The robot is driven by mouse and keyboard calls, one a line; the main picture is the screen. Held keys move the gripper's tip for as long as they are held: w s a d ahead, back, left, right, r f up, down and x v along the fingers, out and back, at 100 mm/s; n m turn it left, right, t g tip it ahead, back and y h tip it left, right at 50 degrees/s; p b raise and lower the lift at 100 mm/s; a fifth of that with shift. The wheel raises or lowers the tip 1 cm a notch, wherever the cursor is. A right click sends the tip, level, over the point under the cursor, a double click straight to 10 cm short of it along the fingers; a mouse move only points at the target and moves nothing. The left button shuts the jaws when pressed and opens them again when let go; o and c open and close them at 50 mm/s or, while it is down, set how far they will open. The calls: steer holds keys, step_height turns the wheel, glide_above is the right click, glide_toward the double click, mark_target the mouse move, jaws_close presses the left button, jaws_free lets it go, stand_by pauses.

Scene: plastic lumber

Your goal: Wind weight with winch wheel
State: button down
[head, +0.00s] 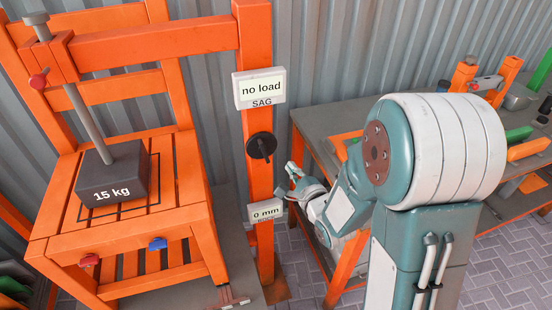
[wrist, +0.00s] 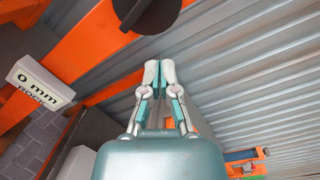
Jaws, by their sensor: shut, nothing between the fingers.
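The black winch wheel (head: 261,146) with a small knob is mounted on the orange upright post (head: 258,100). It also shows at the top of the wrist view (wrist: 148,10). The dark 15 kg weight (head: 113,183) rests on the orange chair's slatted seat, with a grey rod (head: 84,112) rising from it at a tilt. My gripper (head: 293,168) is right of the post, a little lower than the wheel and apart from it. In the wrist view its fingers (wrist: 160,66) are together and empty.
A "no load" sag display (head: 261,88) is above the wheel and a "0 mm" display (head: 266,211) below it. The orange chair (head: 190,170) fills the left. A workbench (head: 318,122) with tools stands at right. A corrugated metal wall (head: 340,40) is behind.

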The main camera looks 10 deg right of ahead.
mark_target(269, 163)
steer(key=s+d+n+g+y, duration=0.15)
steer(key=d+n, duration=0.35)
steer(key=n, duration=0.5)
steer(key=shift+t, duration=0.25)
steer(key=w+a, duration=0.2)
steer(key=w+a+f, duration=0.1)
steer(key=w+a, duration=0.5)
steer(key=shift+w+f, duration=0.1)
steer(key=shift+f, duration=0.25)
steer(key=shift+a+f, duration=0.1)
steer(key=shift+a, duration=0.15)
steer(key=shift+a+f+m+t+y, duration=0.15)
steer(key=shift+f+m+y, duration=0.1)
steer(key=shift+m, duration=0.65)
steer(key=shift+a+f+m+t+y, duration=0.1)
steer(key=shift+a+f+m+t, duration=0.1)
steer(key=shift+m, duration=0.7)
steer(key=shift+s+a+f+m+t, duration=0.15)
steer(key=shift+a+m+t, duration=0.05)
steer(key=shift+m, duration=0.55)
steer(key=shift+s+a+f+m+t, duration=0.1)
steer(key=shift+a+m+t, duration=0.05)
steer(key=shift+m, duration=0.6)
steer(key=shift+a, duration=0.2)
stand_by(1.9)
